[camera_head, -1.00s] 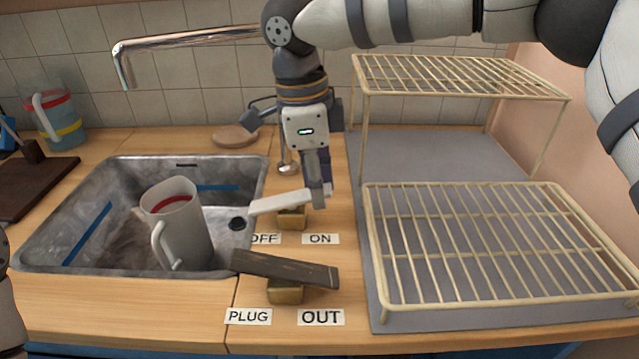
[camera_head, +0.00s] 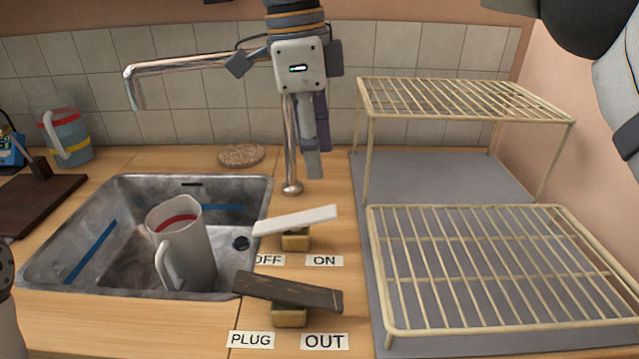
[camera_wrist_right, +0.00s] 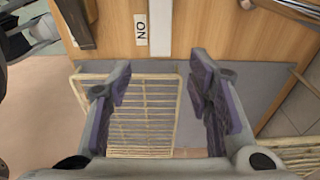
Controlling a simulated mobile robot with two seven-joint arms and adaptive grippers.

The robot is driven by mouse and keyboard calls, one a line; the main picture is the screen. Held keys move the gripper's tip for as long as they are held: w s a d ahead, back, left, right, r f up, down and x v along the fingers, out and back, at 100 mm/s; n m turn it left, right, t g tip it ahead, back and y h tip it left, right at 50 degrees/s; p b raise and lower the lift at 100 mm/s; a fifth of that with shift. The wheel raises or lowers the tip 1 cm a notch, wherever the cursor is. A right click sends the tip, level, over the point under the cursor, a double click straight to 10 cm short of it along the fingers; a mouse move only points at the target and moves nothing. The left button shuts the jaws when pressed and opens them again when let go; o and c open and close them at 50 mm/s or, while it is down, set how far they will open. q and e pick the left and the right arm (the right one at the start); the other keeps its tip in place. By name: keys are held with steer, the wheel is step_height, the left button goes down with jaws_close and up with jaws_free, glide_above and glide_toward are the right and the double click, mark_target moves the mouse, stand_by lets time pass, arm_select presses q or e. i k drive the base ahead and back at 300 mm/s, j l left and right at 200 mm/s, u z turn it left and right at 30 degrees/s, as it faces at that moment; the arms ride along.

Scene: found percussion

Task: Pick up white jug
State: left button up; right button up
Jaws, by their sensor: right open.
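The white jug (camera_head: 190,255) stands in the metal sink (camera_head: 60,235), slightly tilted in the picture. Its handle faces the front and a red band shows inside its mouth. My right gripper (camera_head: 312,165) is beside the faucet, to the right of the jug and well above and behind it. In the right wrist view its two fingers (camera_wrist_right: 160,75) are apart with nothing between them. My left gripper is out of view.
A chrome faucet (camera_head: 291,150) reaches over the sink. A white lever (camera_head: 295,220) and a dark lever (camera_head: 290,291) sit right of it. A wire rack (camera_head: 490,270) fills the right side. A blue pitcher (camera_head: 70,135) stands back left.

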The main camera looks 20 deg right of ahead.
mark_target(185, 262)
steer(key=k, duration=1.5)
